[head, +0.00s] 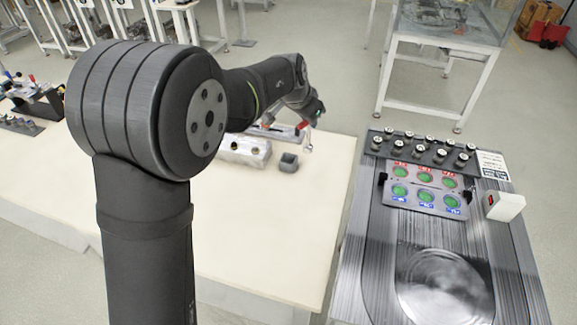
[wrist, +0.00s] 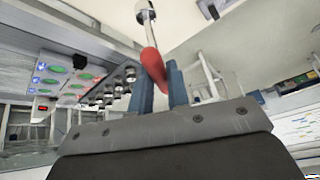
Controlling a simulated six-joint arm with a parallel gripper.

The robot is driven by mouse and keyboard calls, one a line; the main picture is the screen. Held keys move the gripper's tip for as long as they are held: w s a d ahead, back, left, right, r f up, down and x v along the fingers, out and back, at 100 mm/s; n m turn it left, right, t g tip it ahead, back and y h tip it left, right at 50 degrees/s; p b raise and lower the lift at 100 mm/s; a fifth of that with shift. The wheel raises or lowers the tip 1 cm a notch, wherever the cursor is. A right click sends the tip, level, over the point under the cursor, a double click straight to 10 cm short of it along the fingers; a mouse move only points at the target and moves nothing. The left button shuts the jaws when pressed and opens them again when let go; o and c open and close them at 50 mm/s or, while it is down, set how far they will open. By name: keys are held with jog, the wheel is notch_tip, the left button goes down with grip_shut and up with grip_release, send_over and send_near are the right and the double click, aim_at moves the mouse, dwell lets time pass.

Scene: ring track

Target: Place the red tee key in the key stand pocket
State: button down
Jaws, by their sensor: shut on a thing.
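The red tee key shows in the wrist view with its red handle (wrist: 152,65) between the two blue fingers of my gripper (wrist: 161,78). Its silver end (wrist: 145,12) points away from the fingers. In the head view my gripper (head: 311,119) is at the far right part of the cream table, shut on the key, whose silver shaft (head: 308,142) hangs down. A small dark grey box with an open top, apparently the key stand (head: 289,163), stands just left of and below the shaft. The key appears outside the pocket; the exact gap is unclear.
A grey metal block (head: 243,151) with round holes stands left of the key stand. A long grey fixture (head: 275,132) lies behind it. The front of the cream table (head: 275,235) is clear.

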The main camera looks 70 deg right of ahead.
jog(key=w+d+f, duration=0.2)
jog(key=w+f, duration=0.4)
jog(key=f, duration=0.4)
jog(key=shift+w+d+f+n, duration=0.4)
jog(key=shift+f, duration=0.15)
jog(key=c, duration=1.4)
grip_release()
